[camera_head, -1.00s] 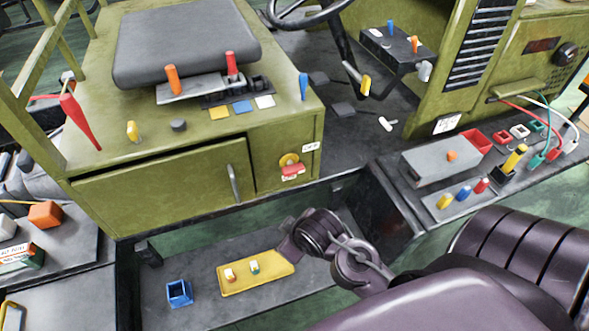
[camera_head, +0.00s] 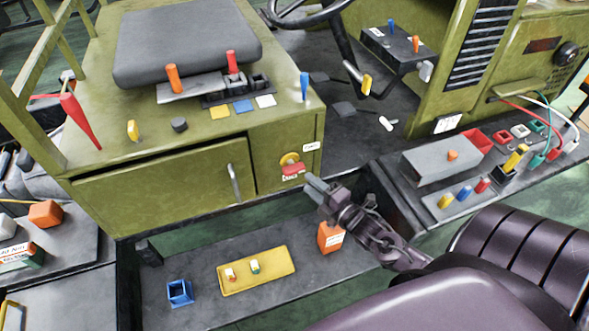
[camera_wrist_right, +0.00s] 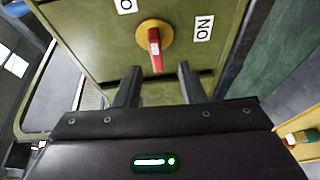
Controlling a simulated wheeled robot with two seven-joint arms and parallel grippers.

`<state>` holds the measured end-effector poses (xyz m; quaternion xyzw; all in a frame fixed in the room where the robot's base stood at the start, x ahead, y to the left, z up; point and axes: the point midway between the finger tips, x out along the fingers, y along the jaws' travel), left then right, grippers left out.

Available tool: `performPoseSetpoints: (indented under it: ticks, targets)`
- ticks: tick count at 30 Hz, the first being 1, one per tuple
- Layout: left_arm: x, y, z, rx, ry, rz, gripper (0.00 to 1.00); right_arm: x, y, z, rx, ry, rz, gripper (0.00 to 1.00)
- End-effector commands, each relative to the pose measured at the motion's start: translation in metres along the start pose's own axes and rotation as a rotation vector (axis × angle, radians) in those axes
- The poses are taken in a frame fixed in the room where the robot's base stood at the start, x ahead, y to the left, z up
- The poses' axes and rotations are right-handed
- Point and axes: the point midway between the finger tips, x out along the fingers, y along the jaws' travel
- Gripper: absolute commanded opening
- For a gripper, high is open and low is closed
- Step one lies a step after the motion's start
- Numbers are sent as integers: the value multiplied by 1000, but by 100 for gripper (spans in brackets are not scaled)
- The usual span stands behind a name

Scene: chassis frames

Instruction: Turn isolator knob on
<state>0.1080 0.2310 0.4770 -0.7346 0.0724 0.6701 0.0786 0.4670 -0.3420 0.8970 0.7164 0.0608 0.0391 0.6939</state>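The isolator knob (camera_head: 292,166) has a red handle on a round yellow base, on the front of the green cabinet. In the right wrist view the knob (camera_wrist_right: 154,48) is straight ahead, with its red handle pointing toward the gap between my fingers. A white ON label (camera_wrist_right: 203,28) sits beside it, and a second label (camera_wrist_right: 125,5) is cut off by the top edge. My right gripper (camera_head: 318,187) is just below and right of the knob. Its two fingers (camera_wrist_right: 158,82) are apart, with nothing between them; they look short of the handle. My left gripper is not in view.
Below, a shelf holds a yellow tray (camera_head: 285,272), a blue holder (camera_head: 180,293) and an orange box (camera_head: 330,237) beside my right arm. The cabinet door handle (camera_head: 234,183) is left of the knob. A grey side ledge (camera_head: 415,208) lies to the right.

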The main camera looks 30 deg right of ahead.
Motion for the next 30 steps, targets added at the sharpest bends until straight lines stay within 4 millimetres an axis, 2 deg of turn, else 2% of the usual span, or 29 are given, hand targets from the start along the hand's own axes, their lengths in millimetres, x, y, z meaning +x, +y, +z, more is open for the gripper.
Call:
performPoseSetpoints:
  ticks: [5,18,23,30]
  targets:
    - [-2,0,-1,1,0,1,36,7,4,3,-38,16,33,36]
    - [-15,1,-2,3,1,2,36,67,6,2,-34,14,31,36]
    - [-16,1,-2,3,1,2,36,75,5,1,-34,15,29,36]
    - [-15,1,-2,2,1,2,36,76,4,1,-34,16,28,36]
